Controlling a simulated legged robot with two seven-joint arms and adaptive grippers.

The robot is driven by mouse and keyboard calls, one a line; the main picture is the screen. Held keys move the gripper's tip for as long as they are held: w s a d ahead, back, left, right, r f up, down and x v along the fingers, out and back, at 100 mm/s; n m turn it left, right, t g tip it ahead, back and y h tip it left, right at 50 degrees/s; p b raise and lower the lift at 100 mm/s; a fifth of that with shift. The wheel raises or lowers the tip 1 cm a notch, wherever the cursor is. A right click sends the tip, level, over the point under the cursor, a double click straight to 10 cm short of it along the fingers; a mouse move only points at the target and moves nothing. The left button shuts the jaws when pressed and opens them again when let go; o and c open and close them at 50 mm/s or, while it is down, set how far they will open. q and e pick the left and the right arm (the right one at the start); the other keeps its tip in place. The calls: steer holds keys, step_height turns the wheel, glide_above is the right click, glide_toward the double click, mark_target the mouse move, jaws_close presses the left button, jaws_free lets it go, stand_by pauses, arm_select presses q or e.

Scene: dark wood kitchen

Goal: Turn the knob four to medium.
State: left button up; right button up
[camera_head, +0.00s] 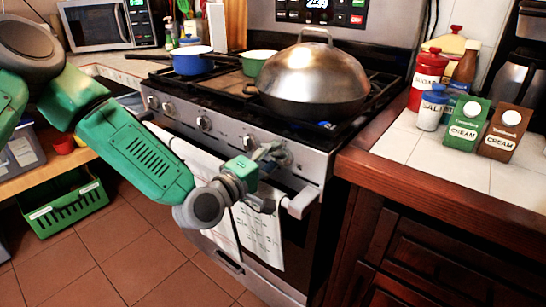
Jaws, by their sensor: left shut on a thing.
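The stove front (236,133) carries a row of round metal knobs. The rightmost visible knob (284,157) is at the panel's right end. My left gripper (272,152) reaches up to that right-end knob from the front and is shut on it; its fingers partly cover it. The knob's exact angle and any setting marks are too small to read. My right gripper is not in view.
A big domed lid (314,75), a blue pot (192,62) and a green pot (257,60) stand on the stovetop. The oven handle (301,202) with a hanging towel is below my gripper. A wooden-edged counter (436,183) stands close on the right.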

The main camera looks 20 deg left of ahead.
arm_select(q)
steer(key=shift+s+f+n, duration=0.2)
steer(key=shift+f+n, duration=0.35)
steer(key=shift+n, duration=0.05)
steer(key=o, duration=1.1)
steer(key=shift+o, duration=0.2)
steer(key=shift+r, duration=0.1)
steer(key=shift+r, duration=0.1)
steer(key=v, duration=1.2)
